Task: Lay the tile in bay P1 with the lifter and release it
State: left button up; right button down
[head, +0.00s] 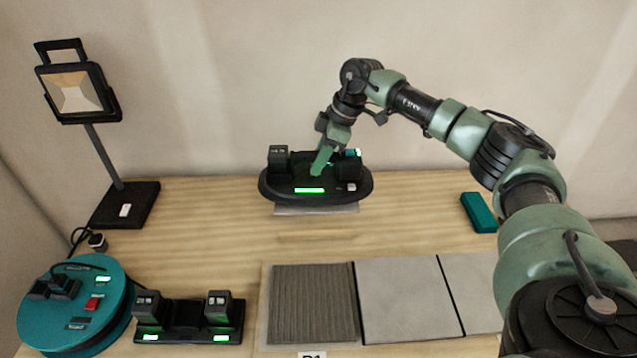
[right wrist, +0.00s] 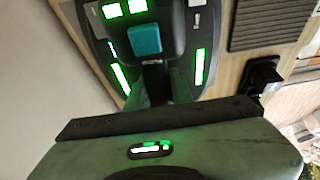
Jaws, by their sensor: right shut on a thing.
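The lifter (head: 275,190) is a black oval device with a lit green bar, at the back middle of the table in the head view. It also fills the top of the right wrist view (right wrist: 205,40). My right gripper (head: 321,163) is shut on the lifter, its fingers (right wrist: 160,85) at the lifter's middle. The tile (head: 318,209) shows as a thin grey edge under the lifter; the rest is hidden. I cannot tell whether it touches the table. Bay P1 (head: 313,305), a ridged grey-brown bed with a "P1" label, is at the front middle. My left gripper is out of view.
Pale grey laid tiles (head: 405,298) lie right of the bay. A teal block (head: 478,212) lies at the back right. A lamp (head: 125,200), a teal reel (head: 60,318) and a black charger (head: 190,330) with two batteries stand on the left. Wood between lifter and bay is clear.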

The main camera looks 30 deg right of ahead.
notch_tip(320, 180, up, 8)
jog(key=shift+w+r+b, duration=0.1)
jog(key=shift+r+b, duration=0.15)
jog(key=shift+b, duration=0.1)
jog(key=shift+r, duration=0.65)
jog(key=shift+r+p, duration=0.45)
jog(key=shift+r, duration=0.05)
notch_tip(320, 180, up, 6)
jog(key=p, duration=0.6)
